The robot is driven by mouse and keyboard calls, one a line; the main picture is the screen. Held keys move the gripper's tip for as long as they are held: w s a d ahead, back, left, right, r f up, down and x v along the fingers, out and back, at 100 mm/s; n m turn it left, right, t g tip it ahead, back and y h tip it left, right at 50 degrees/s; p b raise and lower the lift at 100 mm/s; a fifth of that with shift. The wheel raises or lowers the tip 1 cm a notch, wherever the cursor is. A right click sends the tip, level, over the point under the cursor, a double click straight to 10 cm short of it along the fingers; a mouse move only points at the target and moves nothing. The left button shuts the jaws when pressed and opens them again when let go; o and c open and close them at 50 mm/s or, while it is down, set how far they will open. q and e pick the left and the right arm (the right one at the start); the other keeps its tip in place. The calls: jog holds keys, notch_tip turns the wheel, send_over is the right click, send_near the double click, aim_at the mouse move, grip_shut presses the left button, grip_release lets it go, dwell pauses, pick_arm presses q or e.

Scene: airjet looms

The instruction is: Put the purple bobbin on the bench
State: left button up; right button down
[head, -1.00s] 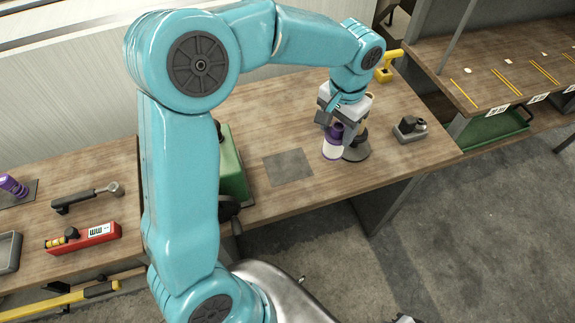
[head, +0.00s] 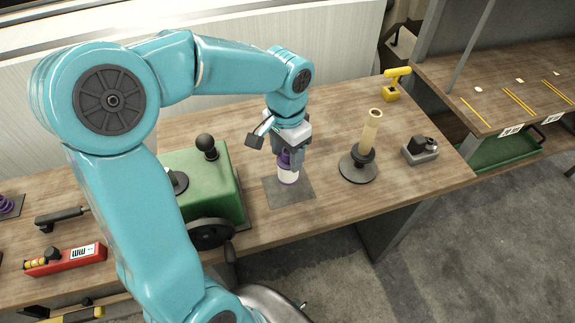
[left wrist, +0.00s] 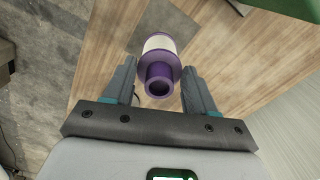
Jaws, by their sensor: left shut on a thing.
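The purple bobbin (head: 288,174), white in the middle with purple ends, is upright in my left gripper (head: 289,157). It is over the grey square patch (head: 304,190) on the wooden bench (head: 262,228). I cannot tell whether its base touches the patch. In the left wrist view the bobbin (left wrist: 159,43) sits between the two fingers (left wrist: 160,84), its hollow purple end facing the camera, with the grey patch (left wrist: 165,20) beyond it. My right gripper is not in view.
A green machine (head: 205,185) with a black knob and handwheel stands just left of the bobbin. A black-based stand with a tan tube (head: 368,135) is to the right. Beyond are a grey-black device (head: 420,150) and a yellow tool (head: 396,84). A red tool (head: 66,260) lies at left.

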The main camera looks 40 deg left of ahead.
aim_at(285, 176)
pick_arm(q)
notch_tip(285, 176, down, 5)
jog(key=shift+w+a+f, duration=0.1)
jog(key=shift+w, duration=0.05)
jog(key=shift+f+b, duration=0.15)
jog(key=shift+b, duration=0.15)
jog(key=o, duration=1.1)
jog(key=shift+c, duration=0.2)
